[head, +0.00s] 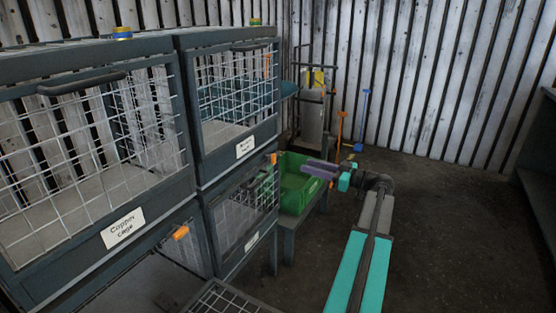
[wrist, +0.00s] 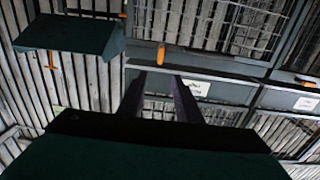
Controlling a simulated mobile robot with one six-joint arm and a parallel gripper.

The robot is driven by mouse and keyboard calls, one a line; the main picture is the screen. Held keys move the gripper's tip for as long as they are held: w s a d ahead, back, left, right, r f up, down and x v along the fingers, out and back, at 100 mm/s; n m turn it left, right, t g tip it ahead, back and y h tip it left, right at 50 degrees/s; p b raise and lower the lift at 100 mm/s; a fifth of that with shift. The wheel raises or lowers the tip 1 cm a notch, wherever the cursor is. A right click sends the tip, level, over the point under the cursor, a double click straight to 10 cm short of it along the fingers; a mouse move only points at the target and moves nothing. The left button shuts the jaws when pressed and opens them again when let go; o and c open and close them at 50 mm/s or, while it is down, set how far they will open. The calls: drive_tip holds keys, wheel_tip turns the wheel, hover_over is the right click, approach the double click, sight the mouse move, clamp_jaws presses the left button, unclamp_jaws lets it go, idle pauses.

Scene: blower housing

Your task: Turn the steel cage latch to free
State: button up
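An orange latch (head: 273,158) sits at the right edge of the right cage column, between the upper and lower doors. A second orange latch (head: 180,232) sits below the copper cage. The lower right cage has a label (head: 251,241) too small to read, so I cannot tell which cage is steel. My gripper (head: 320,169), with purple fingers, is right of the cages, apart from the latches. In the wrist view its dark fingers (wrist: 160,88) are apart with nothing between them. An upright orange latch (wrist: 160,56) shows beyond the fingertips, and a slanted one (wrist: 300,79) at the right.
The copper cage (head: 124,228) stands front left; another labelled mesh cage (head: 245,147) is beside it. A green crate (head: 293,207) stands on a low bench near my gripper. Long-handled tools (head: 362,110) lean at the back wall. Floor at right is clear.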

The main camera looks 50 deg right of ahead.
drive_tip(key=shift+w, duration=0.1)
drive_tip(key=x, duration=1.3)
drive_tip(key=shift+w, duration=0.3)
drive_tip(key=shift+c, duration=0.2)
clamp_jaws()
